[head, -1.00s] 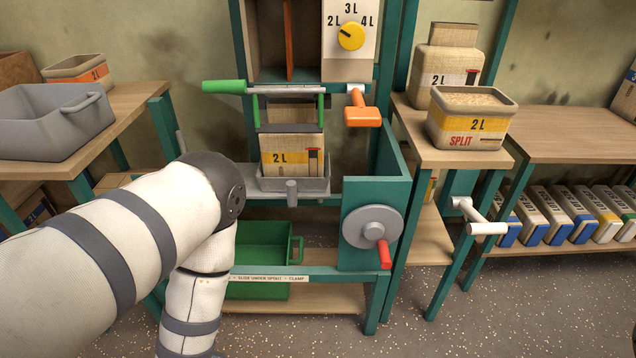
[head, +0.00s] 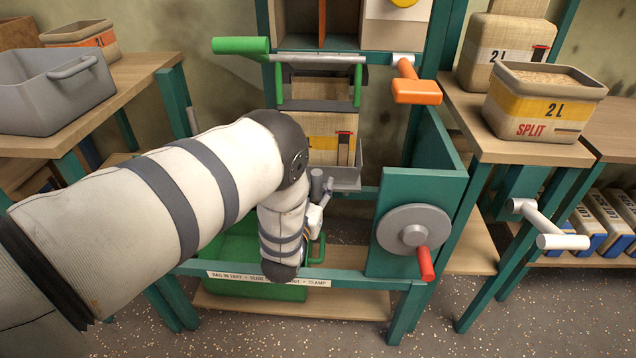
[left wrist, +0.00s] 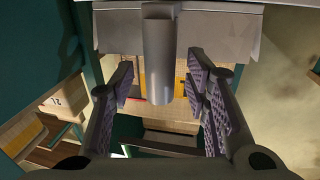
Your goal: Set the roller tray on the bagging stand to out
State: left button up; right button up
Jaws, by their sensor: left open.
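The grey roller tray (head: 348,184) is on the bagging stand, with a 2 L bag (head: 330,145) standing in it. A short grey cylindrical handle (head: 317,184) is at its front. My left arm hides the tray's left part. My left gripper (head: 322,196) is open at this handle. In the left wrist view, the handle (left wrist: 158,55) hangs between the two open fingers of the gripper (left wrist: 160,82), with gaps on both sides. The tray (left wrist: 220,35) spans the top of that view. My right gripper is not in view.
A green bin (head: 225,250) is below the tray. A grey crank wheel with a red handle (head: 424,262) is on the right panel. An orange lever (head: 416,92) and a green-gripped bar (head: 240,46) are above. A SPLIT container (head: 540,105) stands on the right table.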

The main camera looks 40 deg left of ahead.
pick_arm(q)
jog(key=shift+x, duration=0.85)
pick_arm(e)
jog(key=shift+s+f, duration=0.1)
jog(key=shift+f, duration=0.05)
pick_arm(q)
jog(key=shift+c, duration=0.6)
grip_shut()
